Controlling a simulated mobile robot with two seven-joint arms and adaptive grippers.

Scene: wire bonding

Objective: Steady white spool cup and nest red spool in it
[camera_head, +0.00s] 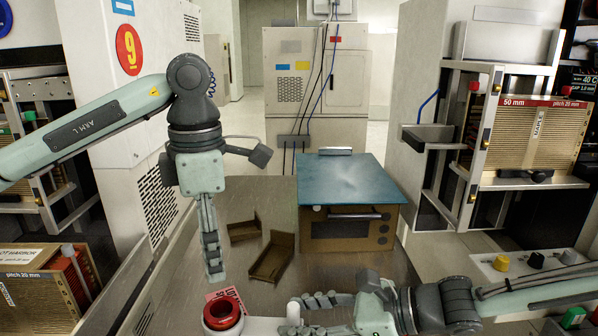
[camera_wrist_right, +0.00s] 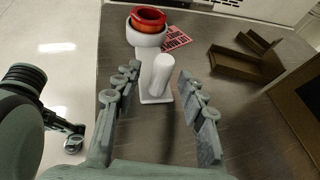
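The red spool (camera_head: 223,312) sits in the mouth of the white spool cup (camera_wrist_right: 147,38), its upper part standing above the rim. It also shows in the right wrist view (camera_wrist_right: 149,15). A white upright post (camera_wrist_right: 161,72) on a flat foot stands on the near side of the cup; whether they are joined is unclear. My right gripper (camera_wrist_right: 158,98) is open, its fingers on either side of the post with gaps. My left gripper (camera_head: 216,276) points down just above and behind the spool, apart from it. Its fingers overlap edge-on, so their opening is hidden.
A red printed card (camera_wrist_right: 175,39) lies beside the cup. Two brown open trays (camera_head: 272,258) (camera_head: 244,230) lie farther back on the metal table. A brown oven-like box with a blue top (camera_head: 350,190) stands behind right. Bare table lies between the trays and my right gripper.

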